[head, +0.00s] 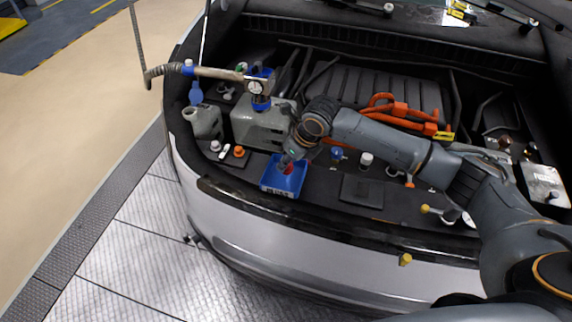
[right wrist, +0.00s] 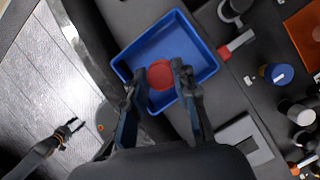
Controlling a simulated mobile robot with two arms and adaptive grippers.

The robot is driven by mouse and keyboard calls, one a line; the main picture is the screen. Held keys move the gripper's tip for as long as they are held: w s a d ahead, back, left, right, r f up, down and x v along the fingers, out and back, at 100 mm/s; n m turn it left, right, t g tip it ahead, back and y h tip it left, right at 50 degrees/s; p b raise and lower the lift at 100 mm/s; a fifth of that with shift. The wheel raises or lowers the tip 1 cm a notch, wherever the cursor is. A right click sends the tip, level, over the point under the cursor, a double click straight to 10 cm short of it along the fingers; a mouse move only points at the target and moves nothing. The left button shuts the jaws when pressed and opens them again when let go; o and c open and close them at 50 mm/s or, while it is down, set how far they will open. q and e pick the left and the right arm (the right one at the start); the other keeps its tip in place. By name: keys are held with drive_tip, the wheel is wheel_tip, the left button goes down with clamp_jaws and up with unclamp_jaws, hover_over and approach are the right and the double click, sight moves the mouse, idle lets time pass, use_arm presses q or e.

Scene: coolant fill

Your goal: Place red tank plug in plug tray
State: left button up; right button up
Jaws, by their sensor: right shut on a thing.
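The blue plug tray (head: 271,180) sits on the front ledge of the engine bay in the head view. It also shows in the right wrist view (right wrist: 196,38). The red tank plug (right wrist: 160,73) is a round red cap between the fingers of my right gripper (right wrist: 157,86), which is shut on it. In the right wrist view the plug appears over the inside of the tray; I cannot tell whether it touches the tray floor. In the head view the right gripper (head: 286,163) reaches down into the tray and mostly hides the plug. My left gripper is not in the head view.
A grey tank (head: 255,125) with a gauge and hose fitting (head: 258,88) stands behind the tray. An orange cap (head: 239,151) lies left of the tray. A blue cap (right wrist: 279,74) and a red-handled part (right wrist: 238,43) are nearby. Orange cables (head: 400,112) run behind my right arm.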

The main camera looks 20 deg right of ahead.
drive_tip(key=shift+w+a+f, duration=0.1)
drive_tip(key=shift+w+f, duration=0.05)
drive_tip(key=shift+f, duration=0.1)
wheel_tip(320, 180, down, 3)
drive_tip(key=shift+w+a+f+p, duration=0.1)
drive_tip(key=shift+w+p, duration=0.05)
drive_tip(key=shift+p, duration=0.25)
drive_tip(key=shift+f, duration=0.15)
drive_tip(key=o, duration=0.9)
drive_tip(key=b+v, duration=0.2)
drive_tip(key=v, duration=1)
drive_tip(key=shift+a, duration=0.1)
